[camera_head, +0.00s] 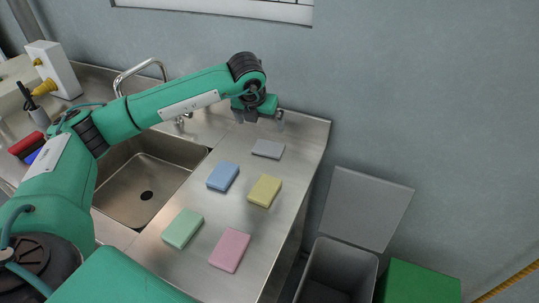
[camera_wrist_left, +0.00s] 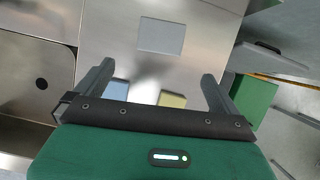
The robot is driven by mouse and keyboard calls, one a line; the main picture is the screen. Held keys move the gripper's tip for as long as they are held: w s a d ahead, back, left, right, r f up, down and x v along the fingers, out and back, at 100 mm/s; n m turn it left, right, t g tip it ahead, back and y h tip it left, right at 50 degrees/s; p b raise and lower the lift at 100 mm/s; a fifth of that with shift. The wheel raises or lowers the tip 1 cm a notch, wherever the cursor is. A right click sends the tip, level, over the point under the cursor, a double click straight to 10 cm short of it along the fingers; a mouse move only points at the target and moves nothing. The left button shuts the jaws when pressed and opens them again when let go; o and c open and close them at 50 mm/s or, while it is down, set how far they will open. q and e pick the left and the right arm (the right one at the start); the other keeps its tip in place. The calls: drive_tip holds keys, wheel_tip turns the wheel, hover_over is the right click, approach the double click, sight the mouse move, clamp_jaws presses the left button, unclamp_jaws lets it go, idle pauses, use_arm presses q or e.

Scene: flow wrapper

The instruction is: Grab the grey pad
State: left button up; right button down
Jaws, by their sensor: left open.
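The grey pad (camera_head: 268,149) lies flat at the far end of the steel counter in the head view. It also shows in the left wrist view (camera_wrist_left: 161,36), beyond the fingertips and between their lines. My left gripper (camera_head: 262,118) is open and empty, above the counter and just behind the pad in the head view; its two fingers frame free space in the wrist view (camera_wrist_left: 157,80). Nothing touches the pad. My right gripper is in neither view.
A blue pad (camera_head: 223,176), a yellow pad (camera_head: 264,190), a green pad (camera_head: 183,228) and a pink pad (camera_head: 230,249) lie on the counter (camera_head: 215,208). A sink (camera_head: 147,180) with a tap (camera_head: 140,68) is left. A grey bin (camera_head: 337,268) stands right, beside a green box (camera_head: 418,283).

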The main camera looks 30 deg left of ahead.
use_arm(q)
drive_tip(key=f, duration=0.1)
drive_tip(key=p, duration=0.1)
approach(268, 147)
wheel_tip(268, 147, down, 3)
drive_tip(key=shift+r, duration=0.15)
drive_tip(key=p+x, duration=0.1)
drive_tip(key=x, duration=0.1)
drive_tip(key=p+x, duration=0.1)
drive_tip(key=x, duration=0.1)
drive_tip(key=shift+w, duration=0.5)
drive_tip(key=shift+w+f, duration=0.1)
drive_tip(key=shift+f, duration=0.4)
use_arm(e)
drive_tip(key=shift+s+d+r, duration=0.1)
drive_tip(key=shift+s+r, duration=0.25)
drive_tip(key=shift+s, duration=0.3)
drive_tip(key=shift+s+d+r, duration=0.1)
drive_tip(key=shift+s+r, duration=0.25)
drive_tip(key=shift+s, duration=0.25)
use_arm(q)
drive_tip(key=c, duration=0.7)
